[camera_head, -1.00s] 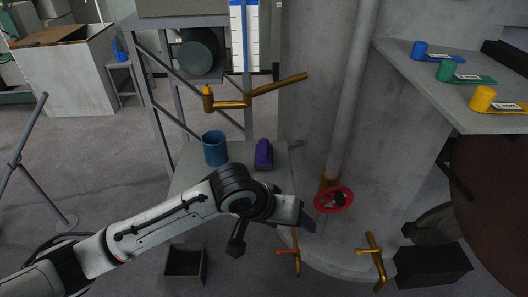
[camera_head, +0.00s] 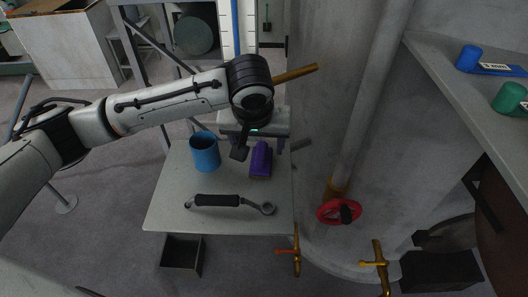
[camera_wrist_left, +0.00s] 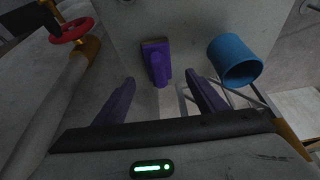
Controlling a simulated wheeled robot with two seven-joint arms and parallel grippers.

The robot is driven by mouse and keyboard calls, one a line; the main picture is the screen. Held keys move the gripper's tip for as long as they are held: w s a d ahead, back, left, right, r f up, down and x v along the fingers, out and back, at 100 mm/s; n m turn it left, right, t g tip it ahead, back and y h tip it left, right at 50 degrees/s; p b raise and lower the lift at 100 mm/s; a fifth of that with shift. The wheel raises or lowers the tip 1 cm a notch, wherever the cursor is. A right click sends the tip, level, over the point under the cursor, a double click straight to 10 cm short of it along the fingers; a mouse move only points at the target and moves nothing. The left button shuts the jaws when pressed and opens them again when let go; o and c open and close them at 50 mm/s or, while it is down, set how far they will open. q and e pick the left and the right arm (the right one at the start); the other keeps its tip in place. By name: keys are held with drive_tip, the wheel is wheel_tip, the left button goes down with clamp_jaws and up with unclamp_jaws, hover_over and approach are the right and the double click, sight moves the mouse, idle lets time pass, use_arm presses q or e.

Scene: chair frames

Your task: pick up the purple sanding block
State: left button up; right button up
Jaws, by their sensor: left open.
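The purple sanding block (camera_head: 260,160) stands on the grey table (camera_head: 172,206), just right of the blue cup. In the left wrist view the block (camera_wrist_left: 157,64) shows its purple grip and a brownish edge at its far end. My left gripper (camera_head: 260,146) is over the back part of the table, beside and above the block; the exact gap is hard to tell. In the left wrist view its two purple-grey fingers (camera_wrist_left: 162,88) are spread apart, with the block between and beyond their tips. Nothing is held. My right gripper is not in view.
The blue cup (camera_head: 205,152) stands close left of the block. A black-handled wrench (camera_head: 218,201) lies along the table's front. A concrete column (camera_head: 325,120) with a red valve wheel (camera_head: 339,211) rises to the right. The table's left front is bare.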

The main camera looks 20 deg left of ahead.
sight(262, 149)
use_arm(q)
drive_tip(key=shift+x, duration=0.9)
drive_tip(key=shift+w+x, duration=0.15)
drive_tip(key=shift+x, duration=1.25)
drive_tip(key=shift+w+x, duration=0.15)
drive_tip(key=shift+x, duration=1.2)
drive_tip(key=shift+d+r, duration=0.1)
drive_tip(key=shift+r, duration=0.05)
drive_tip(key=c, duration=1.3)
drive_tip(key=shift+r, duration=0.75)
wheel_tip(262, 149, up, 2)
drive_tip(key=shift+r, duration=0.2)
drive_tip(key=s+d, duration=0.8)
drive_tip(key=s, duration=0.1)
drive_tip(key=s+d, duration=0.3)
drive_tip(key=s, duration=0.1)
drive_tip(key=shift+s+d+f+b, duration=0.2)
drive_tip(key=shift+s+d+b, duration=0.1)
drive_tip(key=shift+s+d, duration=0.1)
drive_tip(key=shift+w, duration=0.1)
